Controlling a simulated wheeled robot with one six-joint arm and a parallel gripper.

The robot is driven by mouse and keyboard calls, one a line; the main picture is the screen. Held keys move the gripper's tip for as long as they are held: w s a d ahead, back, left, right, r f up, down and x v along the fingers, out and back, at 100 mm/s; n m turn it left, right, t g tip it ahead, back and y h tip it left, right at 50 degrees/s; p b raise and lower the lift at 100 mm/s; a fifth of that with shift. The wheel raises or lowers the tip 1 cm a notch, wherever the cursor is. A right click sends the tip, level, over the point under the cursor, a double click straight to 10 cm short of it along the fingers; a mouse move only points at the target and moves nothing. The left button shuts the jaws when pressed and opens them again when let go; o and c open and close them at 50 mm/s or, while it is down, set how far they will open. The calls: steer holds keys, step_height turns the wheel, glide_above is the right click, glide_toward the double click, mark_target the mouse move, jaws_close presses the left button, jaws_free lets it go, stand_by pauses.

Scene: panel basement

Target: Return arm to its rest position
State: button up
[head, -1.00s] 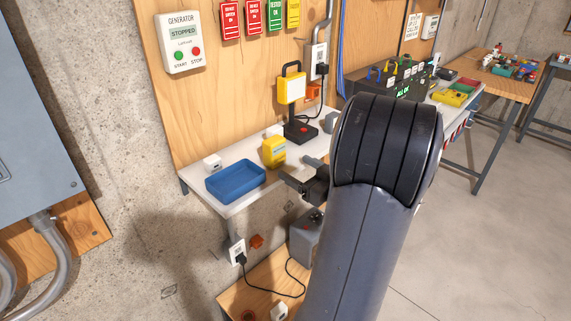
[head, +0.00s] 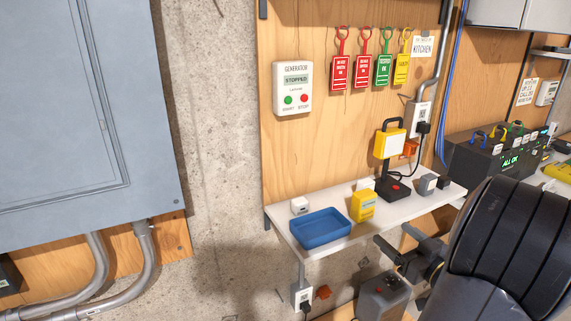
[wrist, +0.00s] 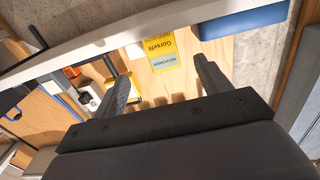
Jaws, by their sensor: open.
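My gripper (head: 392,235) is at the lower right of the head view, in front of and a little below the front edge of the white shelf (head: 275,238). Its two dark fingers stand apart with nothing between them. In the wrist view my gripper (wrist: 157,75) also shows open and empty, with the shelf's edge (wrist: 60,74) crossing beyond the fingertips. The dark rounded part of my arm fills the lower right corner of the head view.
The shelf carries a blue tray (head: 320,242), a yellow container (head: 363,206), a yellow work lamp (head: 390,143) and small boxes. A grey box (head: 384,298) stands below. The generator panel (head: 293,88) and hanging tags are on the board. A grey cabinet (head: 80,110) is at left.

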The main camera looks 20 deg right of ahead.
mark_target(367, 216)
steer(key=w, duration=0.7)
steer(key=w+a+p, duration=0.1)
steer(key=w, duration=0.2)
steer(key=shift+w+f, duration=0.3)
steer(key=shift+w, duration=0.1)
steer(key=shift+f+b, duration=0.3)
steer(key=shift+f, duration=0.1)
steer(key=shift+r, duration=0.25)
